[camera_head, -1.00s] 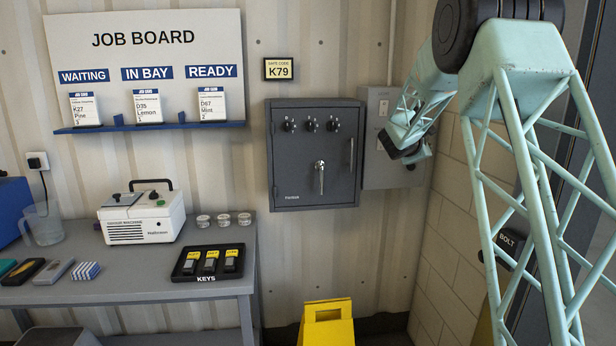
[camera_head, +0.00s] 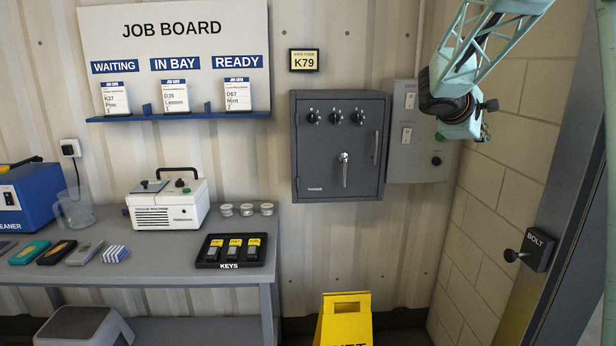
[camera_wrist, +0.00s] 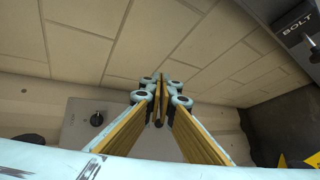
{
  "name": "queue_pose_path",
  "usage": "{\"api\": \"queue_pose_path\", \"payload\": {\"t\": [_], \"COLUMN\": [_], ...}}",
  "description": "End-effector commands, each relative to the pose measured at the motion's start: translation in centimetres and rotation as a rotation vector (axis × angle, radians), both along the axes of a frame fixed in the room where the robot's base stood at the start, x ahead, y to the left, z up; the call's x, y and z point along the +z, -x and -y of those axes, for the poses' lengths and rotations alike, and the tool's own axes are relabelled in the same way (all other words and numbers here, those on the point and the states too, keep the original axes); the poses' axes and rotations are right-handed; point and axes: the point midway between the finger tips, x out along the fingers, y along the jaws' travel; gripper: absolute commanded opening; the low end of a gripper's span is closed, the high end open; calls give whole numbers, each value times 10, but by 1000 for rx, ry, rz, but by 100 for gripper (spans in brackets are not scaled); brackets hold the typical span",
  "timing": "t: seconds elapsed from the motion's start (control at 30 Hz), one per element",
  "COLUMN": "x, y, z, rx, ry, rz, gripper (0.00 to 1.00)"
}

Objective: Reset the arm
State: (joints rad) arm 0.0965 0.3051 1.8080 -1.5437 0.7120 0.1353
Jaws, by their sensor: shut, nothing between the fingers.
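My gripper (camera_head: 476,128) is at the upper right of the head view, in front of the grey switch box (camera_head: 407,165) and near the block wall. In the wrist view its two yellow-lined fingers (camera_wrist: 164,97) come together at the tips, with nothing between them. My pale green arm reaches down to it from the top edge. Whether the gripper touches the box or wall cannot be told, but a gap seems to show in the wrist view.
A grey safe (camera_head: 340,148) hangs left of the switch box. A bolt handle (camera_head: 531,250) juts out at the right. A bench (camera_head: 150,263) holds a key tray (camera_head: 236,262) and a white machine (camera_head: 168,207). A yellow floor sign (camera_head: 343,318) stands below the safe.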

Motion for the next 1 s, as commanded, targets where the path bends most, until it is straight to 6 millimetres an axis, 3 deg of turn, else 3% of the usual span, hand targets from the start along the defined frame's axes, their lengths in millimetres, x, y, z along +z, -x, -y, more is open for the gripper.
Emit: {"api": "queue_pose_path", "payload": {"t": [0.4,1.0], "x": [7,-10], "y": [104,252], "z": [-23,-72], "rx": [-118,-274], "ry": [-176,-445], "rz": [32,59], "gripper": [0,0]}}
